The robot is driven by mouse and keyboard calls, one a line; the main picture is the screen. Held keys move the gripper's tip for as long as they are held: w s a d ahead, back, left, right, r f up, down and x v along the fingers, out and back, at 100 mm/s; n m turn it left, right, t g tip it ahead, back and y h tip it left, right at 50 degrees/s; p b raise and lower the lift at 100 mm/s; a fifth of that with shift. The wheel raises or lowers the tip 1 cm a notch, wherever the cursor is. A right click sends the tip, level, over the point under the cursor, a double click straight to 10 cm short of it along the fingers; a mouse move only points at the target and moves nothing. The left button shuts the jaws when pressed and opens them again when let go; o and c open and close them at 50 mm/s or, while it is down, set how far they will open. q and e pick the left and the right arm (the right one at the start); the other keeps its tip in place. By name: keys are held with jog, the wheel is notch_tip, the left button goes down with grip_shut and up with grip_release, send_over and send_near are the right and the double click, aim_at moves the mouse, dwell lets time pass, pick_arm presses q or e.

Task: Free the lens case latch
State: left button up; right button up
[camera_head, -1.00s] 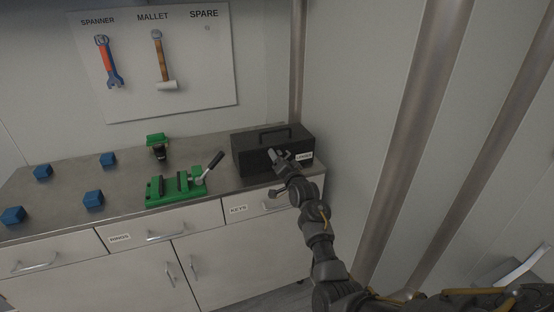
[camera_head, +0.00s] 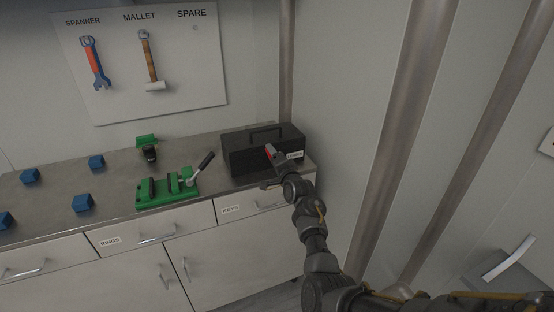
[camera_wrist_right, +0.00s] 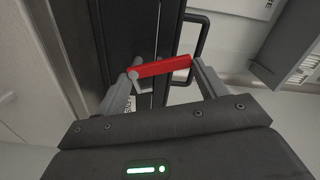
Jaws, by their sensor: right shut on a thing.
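The lens case (camera_head: 240,155) is a dark box with a top handle (camera_head: 267,130) and a white label on its front, at the right end of the worktop. Its lid looks shut. The red latch (camera_head: 268,152) is a small spot on the case's front in the head view. In the right wrist view the red latch (camera_wrist_right: 160,67) is a bar across the dark case (camera_wrist_right: 120,40), with a fingertip at each end. My right gripper (camera_head: 274,154) is shut on it; in the right wrist view the gripper (camera_wrist_right: 163,71) shows both fingers. My left gripper is out of view.
A green vise (camera_head: 165,192) with a lever stands left of the case. Behind it is a dark item with a green top (camera_head: 147,146). Several blue blocks (camera_head: 82,203) lie further left. Labelled drawers (camera_head: 155,235) are below. A wall stands close right.

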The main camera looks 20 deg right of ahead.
jog(key=shift+f, duration=0.1)
jog(key=o, duration=1.4)
jog(key=s+b, duration=0.1)
jog(key=s, duration=1)
